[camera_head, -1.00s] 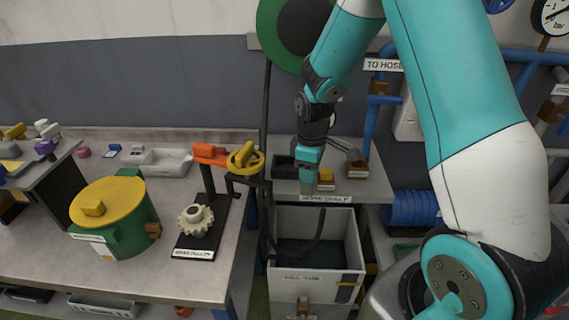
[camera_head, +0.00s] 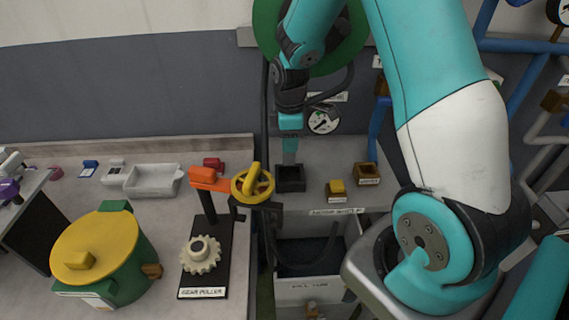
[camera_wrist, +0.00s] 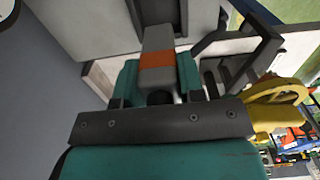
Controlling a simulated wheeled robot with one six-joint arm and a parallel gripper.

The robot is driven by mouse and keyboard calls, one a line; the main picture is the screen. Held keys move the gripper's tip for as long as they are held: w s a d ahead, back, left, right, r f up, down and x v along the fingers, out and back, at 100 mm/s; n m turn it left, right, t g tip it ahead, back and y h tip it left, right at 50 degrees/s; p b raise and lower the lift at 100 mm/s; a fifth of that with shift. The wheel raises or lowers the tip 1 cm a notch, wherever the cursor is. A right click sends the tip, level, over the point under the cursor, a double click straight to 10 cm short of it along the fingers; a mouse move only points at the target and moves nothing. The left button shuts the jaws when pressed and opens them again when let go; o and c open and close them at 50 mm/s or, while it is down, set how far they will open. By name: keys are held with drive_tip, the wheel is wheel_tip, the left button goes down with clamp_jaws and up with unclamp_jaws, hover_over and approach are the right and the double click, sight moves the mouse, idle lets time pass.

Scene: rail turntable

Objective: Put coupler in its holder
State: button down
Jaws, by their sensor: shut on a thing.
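My gripper (camera_head: 290,158) points down on the shelf's left side. In the wrist view its teal fingers (camera_wrist: 157,78) are shut on a grey piece with an orange band (camera_wrist: 157,62), which I take to be the coupler. In the head view the coupler cannot be made out apart from the fingers. A black open box (camera_head: 290,186) on the shelf lies directly below the fingertips and may be the holder; its label is not readable. In the wrist view a dark recess (camera_wrist: 160,12) lies beyond the coupler's end. Whether the coupler touches it I cannot tell.
A yellow block on a brown base (camera_head: 336,190) and a brown block (camera_head: 367,173) stand to the right on the shelf. A yellow handwheel (camera_head: 252,184) and orange-topped gear puller stand close on the left. A tub (camera_head: 303,290) sits below the shelf.

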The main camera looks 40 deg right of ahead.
sight(291, 161)
drive_tip(key=shift+d+f+p, duration=0.15)
drive_tip(key=shift+f+p, duration=0.65)
drive_tip(key=shift+f, duration=2.7)
drive_tip(key=shift+f, duration=0.1)
drive_tip(key=shift+f, duration=0.15)
drive_tip(key=c, duration=0.7)
unclamp_jaws()
drive_tip(key=shift+s, duration=0.1)
drive_tip(key=shift+c, duration=0.2)
